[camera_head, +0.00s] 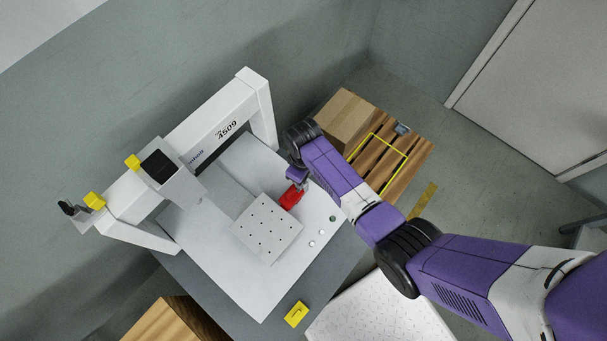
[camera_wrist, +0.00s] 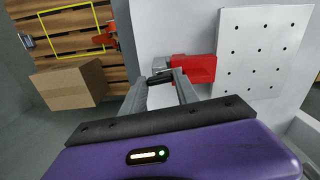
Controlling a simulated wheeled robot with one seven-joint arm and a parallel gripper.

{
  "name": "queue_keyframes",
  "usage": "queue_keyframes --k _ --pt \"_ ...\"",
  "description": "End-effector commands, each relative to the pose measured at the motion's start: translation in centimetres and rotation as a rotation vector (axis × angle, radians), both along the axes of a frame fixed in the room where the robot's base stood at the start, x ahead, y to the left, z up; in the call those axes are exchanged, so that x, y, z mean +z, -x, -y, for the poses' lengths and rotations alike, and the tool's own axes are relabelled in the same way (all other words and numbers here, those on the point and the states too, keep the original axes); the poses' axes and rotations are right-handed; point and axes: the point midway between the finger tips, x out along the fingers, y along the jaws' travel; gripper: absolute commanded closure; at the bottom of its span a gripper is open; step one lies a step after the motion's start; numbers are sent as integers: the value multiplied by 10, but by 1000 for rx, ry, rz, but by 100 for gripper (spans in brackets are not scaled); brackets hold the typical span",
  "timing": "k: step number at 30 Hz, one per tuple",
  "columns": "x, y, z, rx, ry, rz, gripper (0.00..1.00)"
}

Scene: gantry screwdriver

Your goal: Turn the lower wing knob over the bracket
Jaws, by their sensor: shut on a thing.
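A red bracket (camera_head: 290,199) sits on the white machine bed beside the perforated plate. In the wrist view the red bracket (camera_wrist: 196,68) has a small grey and dark piece at its left end, which I take as the wing knob (camera_wrist: 162,65). My gripper (camera_wrist: 162,78) reaches to that end with its fingers close together on the knob. In the head view my gripper (camera_head: 295,182) is at the bracket's upper end, partly covered by my arm. The fingertips hide part of the knob, so its exact angle is unclear.
The perforated plate (camera_head: 267,228) lies beside the bracket. The white gantry (camera_head: 210,130) spans the bed behind. A cardboard box (camera_head: 346,121) stands on a wooden pallet (camera_head: 415,155) at the right. A yellow piece (camera_head: 296,314) is near the front edge.

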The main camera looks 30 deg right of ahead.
Motion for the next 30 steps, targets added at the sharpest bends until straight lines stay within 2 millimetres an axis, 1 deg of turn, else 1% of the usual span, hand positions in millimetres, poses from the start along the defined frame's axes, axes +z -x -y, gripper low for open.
queue_keyframes --k 3,9,26,27,29,30 --pt "1 1 0 -59 0 -2 100" --pt "1 0 0 -121 1 -2 100" --pt "0 0 0 -147 0 -1 100" --pt "0 0 0 -147 0 -1 56" --pt "0 0 0 -147 0 -1 44" --pt "0 0 0 -147 0 -1 42"
